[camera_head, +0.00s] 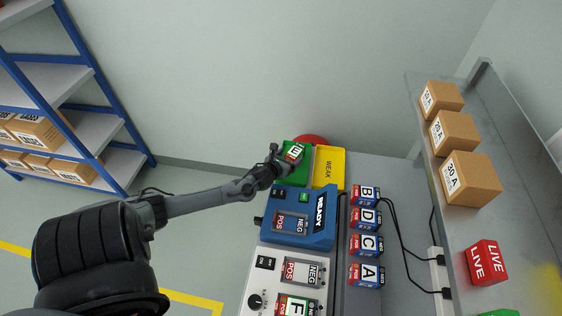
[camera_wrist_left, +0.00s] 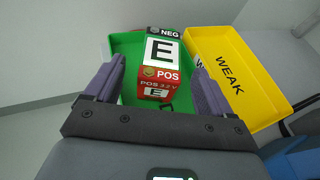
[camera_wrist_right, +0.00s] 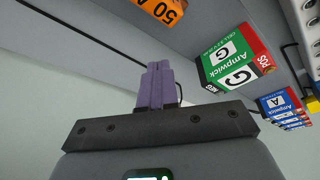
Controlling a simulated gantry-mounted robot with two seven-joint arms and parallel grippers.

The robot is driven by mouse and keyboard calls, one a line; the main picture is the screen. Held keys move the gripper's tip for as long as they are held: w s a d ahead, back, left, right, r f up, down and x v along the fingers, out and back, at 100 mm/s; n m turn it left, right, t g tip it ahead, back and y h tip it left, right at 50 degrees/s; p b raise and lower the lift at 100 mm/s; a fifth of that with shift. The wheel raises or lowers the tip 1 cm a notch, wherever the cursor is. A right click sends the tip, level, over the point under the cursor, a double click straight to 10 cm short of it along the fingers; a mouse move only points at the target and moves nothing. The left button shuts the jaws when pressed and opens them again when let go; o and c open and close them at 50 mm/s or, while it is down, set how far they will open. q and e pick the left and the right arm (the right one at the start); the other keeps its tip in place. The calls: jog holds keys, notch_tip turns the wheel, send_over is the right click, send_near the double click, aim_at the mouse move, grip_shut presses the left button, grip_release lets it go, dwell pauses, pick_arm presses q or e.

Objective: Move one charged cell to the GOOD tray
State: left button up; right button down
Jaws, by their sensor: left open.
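Cell E (camera_head: 295,152), green, white and red, is at the green tray (camera_head: 296,180), behind the blue READY unit. In the left wrist view, cell E (camera_wrist_left: 160,55) stands over the green tray (camera_wrist_left: 124,45), between the spread purple fingers of my left gripper (camera_wrist_left: 160,88). These fingers are open, with a gap on each side of the cell. The yellow WEAK tray (camera_head: 328,166) is just right of the green one. My right gripper (camera_wrist_right: 158,82) shows only in its own wrist view, fingers together and empty. No GOOD label is readable.
The blue READY unit (camera_head: 318,237) has a bare POS/NEG pad. A white unit (camera_head: 262,282) in front holds cell F (camera_head: 296,306). Cells B, D, C and A (camera_head: 366,273) line the right. A shelf (camera_head: 450,218) carries cartons and a red LIVE box (camera_head: 485,262).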

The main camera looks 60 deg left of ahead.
pick_arm(q)
jog(key=p+v, duration=0.1)
jog(key=v, duration=0.5)
jog(key=shift+s+d, duration=0.1)
dwell(0.4)
